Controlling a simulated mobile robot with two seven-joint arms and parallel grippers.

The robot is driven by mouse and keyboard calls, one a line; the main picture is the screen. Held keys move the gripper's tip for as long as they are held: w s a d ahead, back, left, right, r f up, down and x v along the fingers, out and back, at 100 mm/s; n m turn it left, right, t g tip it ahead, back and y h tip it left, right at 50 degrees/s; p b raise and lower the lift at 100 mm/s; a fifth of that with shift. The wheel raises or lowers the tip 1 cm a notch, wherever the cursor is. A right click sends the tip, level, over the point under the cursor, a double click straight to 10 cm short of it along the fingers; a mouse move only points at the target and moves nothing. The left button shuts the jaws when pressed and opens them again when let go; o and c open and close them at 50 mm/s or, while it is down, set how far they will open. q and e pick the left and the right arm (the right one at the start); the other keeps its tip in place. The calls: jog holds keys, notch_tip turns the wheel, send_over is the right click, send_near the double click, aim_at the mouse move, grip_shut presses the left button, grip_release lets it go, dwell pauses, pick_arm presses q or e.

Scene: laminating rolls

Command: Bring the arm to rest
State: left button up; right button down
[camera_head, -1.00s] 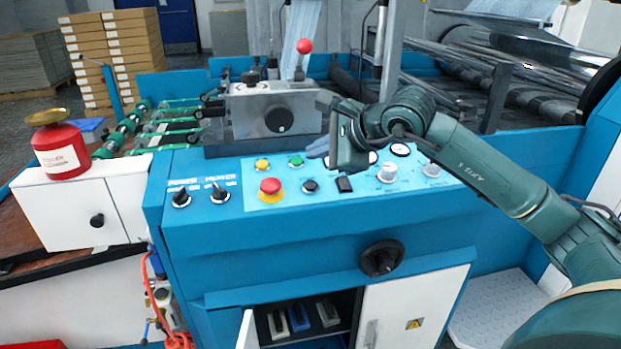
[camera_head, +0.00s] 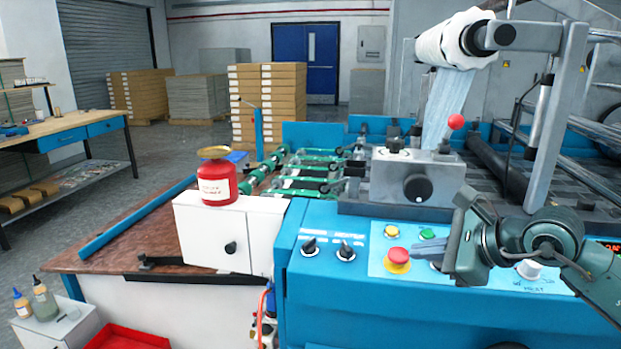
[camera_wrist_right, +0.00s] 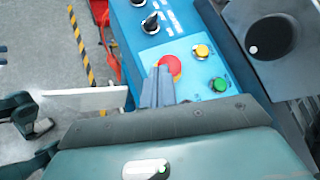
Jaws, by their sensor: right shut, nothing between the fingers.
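My right gripper (camera_head: 432,252) is shut and empty, with its arm coming in from the right. It hangs over the light-blue control panel (camera_head: 378,262) of the blue machine, near the red emergency button (camera_head: 397,258) and the green button (camera_head: 428,233). In the right wrist view, the closed fingers (camera_wrist_right: 157,85) cover part of the red button (camera_wrist_right: 171,66); I cannot tell how high above the panel they are. The yellow button (camera_wrist_right: 202,50) and green button (camera_wrist_right: 221,85) are clear beside them.
A red can (camera_head: 216,182) stands on the white cabinet (camera_head: 210,235) left of the panel. A grey block with a dial (camera_head: 417,187) and red-topped lever (camera_head: 456,121) rises behind the panel. A workbench (camera_head: 70,130) and stacked boxes (camera_head: 270,105) stand farther back.

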jog(key=s+a+m+y+p, duration=0.4)
jog(key=s+a+m+y, duration=0.3)
jog(key=a+m+y, duration=0.4)
jog(key=s+d+f+m+t+h+p, duration=0.2)
jog(key=f+m+t+h, duration=0.3)
jog(key=m, duration=0.8)
jog(key=s+d+f+m+t+h+p, duration=0.25)
jog(key=f+m+h, duration=0.35)
jog(key=m, duration=0.7)
pick_arm(q)
jog(key=shift+s+a+r+m+g+y+p, duration=0.1)
jog(key=shift+a+r+m+g+y+p, duration=0.15)
jog(key=shift+r+g+p, duration=0.3)
jog(key=shift+s+a+r+m+g+y+p, duration=0.15)
jog(key=shift+r+g+y+p, duration=0.1)
jog(key=shift+r+g+p, duration=0.3)
pick_arm(e)
jog(key=s+f+m+g+h, duration=0.4)
jog(key=s+f+m+g, duration=0.2)
jog(key=s+f+m, duration=0.4)
jog(key=shift+s+a+f+m, duration=0.3)
jog(key=shift+s+a+f, duration=0.15)
jog(key=shift+f, duration=0.2)
pick_arm(q)
jog(key=shift+w+r, duration=0.2)
jog(key=shift+w, duration=0.1)
pick_arm(e)
jog(key=shift+d, duration=0.1)
